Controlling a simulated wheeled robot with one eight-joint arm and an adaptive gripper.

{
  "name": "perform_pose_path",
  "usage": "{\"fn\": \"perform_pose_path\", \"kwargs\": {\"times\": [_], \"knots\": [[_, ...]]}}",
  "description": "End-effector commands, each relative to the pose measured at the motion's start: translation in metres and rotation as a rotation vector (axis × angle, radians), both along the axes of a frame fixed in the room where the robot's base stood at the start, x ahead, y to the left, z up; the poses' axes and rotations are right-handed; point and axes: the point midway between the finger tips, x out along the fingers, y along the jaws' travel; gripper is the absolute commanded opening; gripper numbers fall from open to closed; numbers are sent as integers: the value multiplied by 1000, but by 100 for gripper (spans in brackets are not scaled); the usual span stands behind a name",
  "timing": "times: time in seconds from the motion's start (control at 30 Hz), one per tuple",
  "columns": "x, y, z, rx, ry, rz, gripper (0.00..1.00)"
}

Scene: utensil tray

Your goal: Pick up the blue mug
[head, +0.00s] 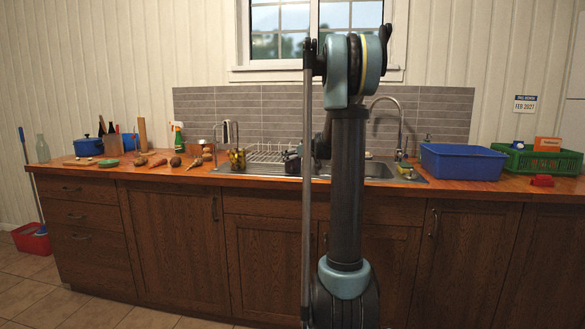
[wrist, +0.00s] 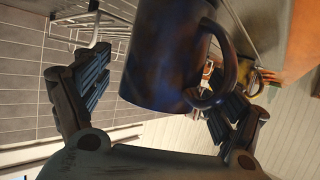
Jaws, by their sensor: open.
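The blue mug (wrist: 165,55) is large and dark blue in the wrist view, at the top middle, with its top cut off by the picture edge. Its handle (wrist: 232,68) is on the right side. My gripper (wrist: 155,98) is open, one finger to the left of the mug and the other to its lower right, partly behind the handle. I cannot tell whether either finger touches the mug. In the head view my arm blocks the middle of the counter, and I cannot make out the mug there.
A wire dish rack (head: 265,156) stands by the sink, with a tall faucet (head: 400,125) to its right. A blue tub (head: 462,161) and a green crate (head: 540,162) are on the right counter. Vegetables and a spray bottle (head: 179,138) are at the left.

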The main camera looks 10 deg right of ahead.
Motion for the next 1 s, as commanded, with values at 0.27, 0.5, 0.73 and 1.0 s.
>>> {"fn": "perform_pose_path", "kwargs": {"times": [0.27,0.5,0.73,1.0], "knots": [[5,3,-3,0,0,0,87],[5,2,-3,0,0,-1,39],[5,2,-3,0,0,-1,30],[5,2,9,0,0,-1,30]]}}
